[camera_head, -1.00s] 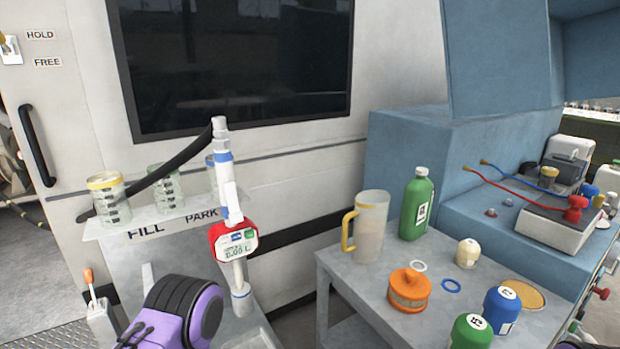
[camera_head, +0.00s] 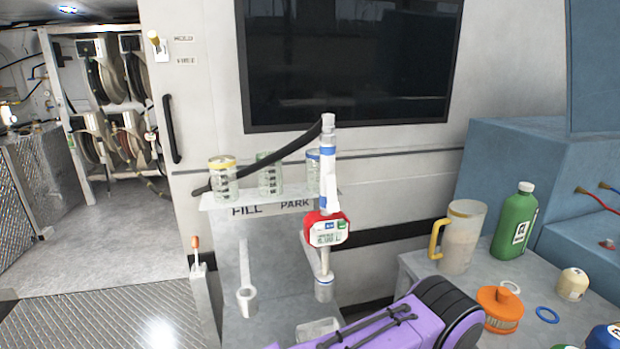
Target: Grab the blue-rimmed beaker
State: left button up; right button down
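The blue-rimmed beaker (camera_head: 314,156) stands at the right end of a small shelf (camera_head: 231,201) labelled FILL and PARK. It is clear, and the upright dispensing nozzle with a red meter (camera_head: 325,229) partly hides it. A yellow-rimmed beaker (camera_head: 223,181) and a green-rimmed beaker (camera_head: 270,175) stand to its left on the same shelf. A purple and black part of my arm reaches in at the bottom centre, below and to the right of the shelf. Neither gripper's fingers show in the head view.
A grey table at right holds a yellow-handled jug (camera_head: 460,236), a green bottle (camera_head: 514,221), an orange filter cap (camera_head: 500,309) and a cream bottle (camera_head: 572,284). A lever (camera_head: 196,253) stands left of the shelf stand. Open floor (camera_head: 110,240) lies at left, with hose reels (camera_head: 115,85) behind.

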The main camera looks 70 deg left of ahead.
aim_at(318, 171)
jog(key=k, duration=0.9)
jog(key=u, duration=1.15)
jog(key=i, duration=0.4)
jog(key=z, duration=0.05)
